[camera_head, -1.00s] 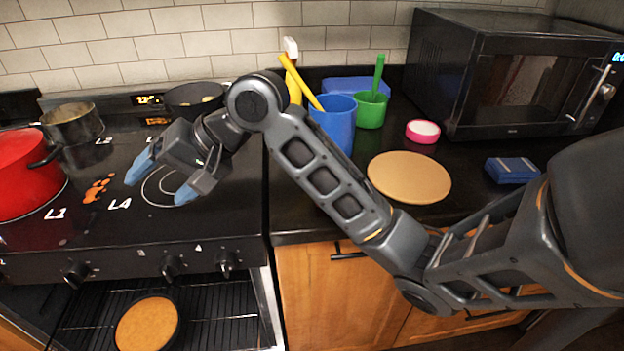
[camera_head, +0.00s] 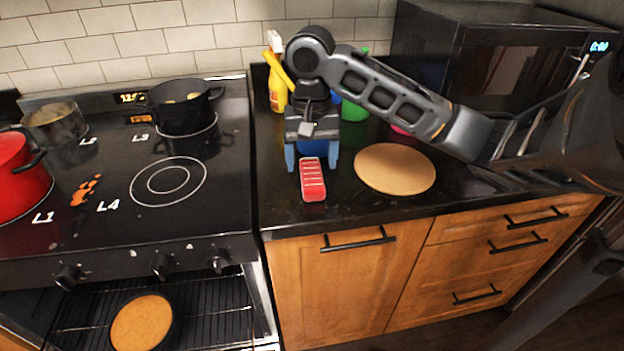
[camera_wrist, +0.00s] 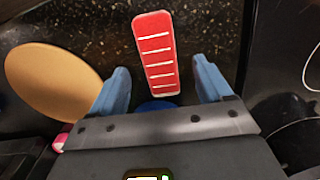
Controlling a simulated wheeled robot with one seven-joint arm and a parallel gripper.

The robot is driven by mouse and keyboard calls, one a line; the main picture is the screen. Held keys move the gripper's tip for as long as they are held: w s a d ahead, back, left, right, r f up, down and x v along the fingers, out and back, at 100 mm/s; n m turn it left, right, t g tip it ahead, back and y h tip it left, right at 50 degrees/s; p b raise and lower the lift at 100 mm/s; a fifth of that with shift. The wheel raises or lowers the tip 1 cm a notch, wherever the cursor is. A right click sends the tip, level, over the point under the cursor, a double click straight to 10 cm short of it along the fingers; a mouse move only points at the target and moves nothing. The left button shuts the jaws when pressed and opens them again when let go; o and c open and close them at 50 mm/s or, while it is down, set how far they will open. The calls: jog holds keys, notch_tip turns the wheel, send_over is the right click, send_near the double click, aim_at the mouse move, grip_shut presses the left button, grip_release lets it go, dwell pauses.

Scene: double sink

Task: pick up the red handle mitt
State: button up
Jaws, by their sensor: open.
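The red handle mitt (camera_head: 312,184) lies on the dark counter beside the stove. It is a small red rectangle with pale cross stripes. My gripper (camera_head: 311,166) is open, with its two blue fingers spread at the mitt's far end. In the wrist view the mitt (camera_wrist: 155,50) extends ahead, and its near end reaches between the fingertips of the gripper (camera_wrist: 163,80). The fingers stand apart from it on both sides. I cannot tell the exact height of the fingertips above the counter.
A round wooden board (camera_head: 395,169) lies right of the mitt. A blue container (camera_head: 314,146) is partly hidden behind my gripper. A yellow bottle (camera_head: 276,90) stands behind. The stove (camera_head: 222,165) with pots is at left, the microwave (camera_head: 500,75) at back right. The counter front is clear.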

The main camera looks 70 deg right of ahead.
aim_at(312, 174)
jog(key=shift+d+f, duration=0.1)
jog(key=shift+f, duration=2.1)
jog(key=c, duration=1.2)
jog(key=shift+r, duration=0.2)
